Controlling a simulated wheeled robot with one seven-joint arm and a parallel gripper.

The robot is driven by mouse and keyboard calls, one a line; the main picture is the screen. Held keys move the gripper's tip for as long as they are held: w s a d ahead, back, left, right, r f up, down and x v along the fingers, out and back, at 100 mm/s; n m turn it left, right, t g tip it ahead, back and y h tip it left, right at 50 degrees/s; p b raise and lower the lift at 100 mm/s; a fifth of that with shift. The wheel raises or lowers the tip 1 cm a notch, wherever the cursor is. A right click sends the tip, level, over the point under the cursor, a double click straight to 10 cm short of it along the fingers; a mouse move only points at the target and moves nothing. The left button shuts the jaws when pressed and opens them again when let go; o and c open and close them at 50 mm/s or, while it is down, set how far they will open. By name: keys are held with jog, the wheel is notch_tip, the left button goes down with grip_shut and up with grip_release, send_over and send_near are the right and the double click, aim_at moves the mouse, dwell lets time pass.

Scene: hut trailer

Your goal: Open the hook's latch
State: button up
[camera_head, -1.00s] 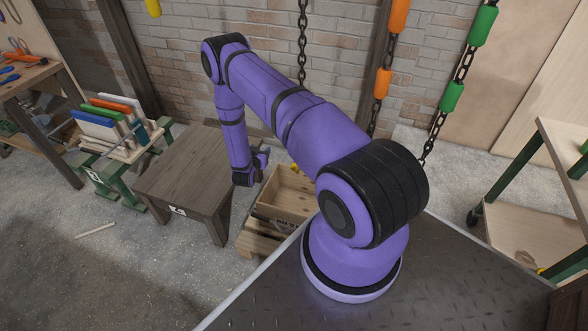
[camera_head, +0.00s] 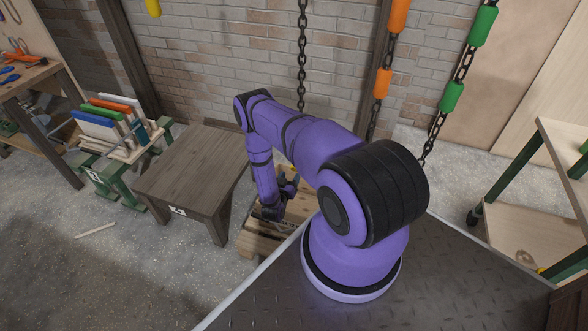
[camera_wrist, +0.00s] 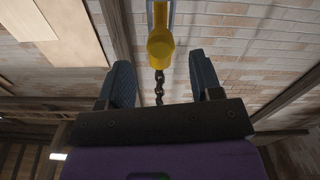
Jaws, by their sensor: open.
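In the wrist view a yellow hook-like part (camera_wrist: 160,42) sits at the top centre, with a dark chain (camera_wrist: 159,88) running from it. A blue-grey piece shows above it. My gripper (camera_wrist: 160,66) is open, one finger on each side of the chain and the lower yellow part, with gaps on both sides. I cannot make out the latch or tell its position. In the head view my gripper (camera_head: 288,184) is low over a wooden crate, and the hook is mostly hidden there by my arm.
The wooden crate (camera_head: 301,209) stands on a pallet (camera_head: 262,243) beneath my gripper. A wooden table (camera_head: 195,168) is close on the left. Chains with orange sleeves (camera_head: 382,84) and green sleeves (camera_head: 452,97) hang at the right. A brick wall (camera_head: 220,60) stands behind.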

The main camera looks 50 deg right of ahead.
jog(key=shift+x, duration=2.85)
grip_shut()
jog(key=shift+a+r, duration=0.1)
jog(key=shift+r+g+y, duration=1.15)
jog(key=shift+r+y, duration=0.6)
jog(key=shift+y, duration=1)
jog(key=shift+r+g+y, duration=1.1)
jog(key=shift+r+y, duration=0.7)
jog(key=shift+y, duration=1)
jog(key=shift+r+g+y, duration=1.15)
jog(key=shift+r+y, duration=0.6)
jog(key=shift+y, duration=1)
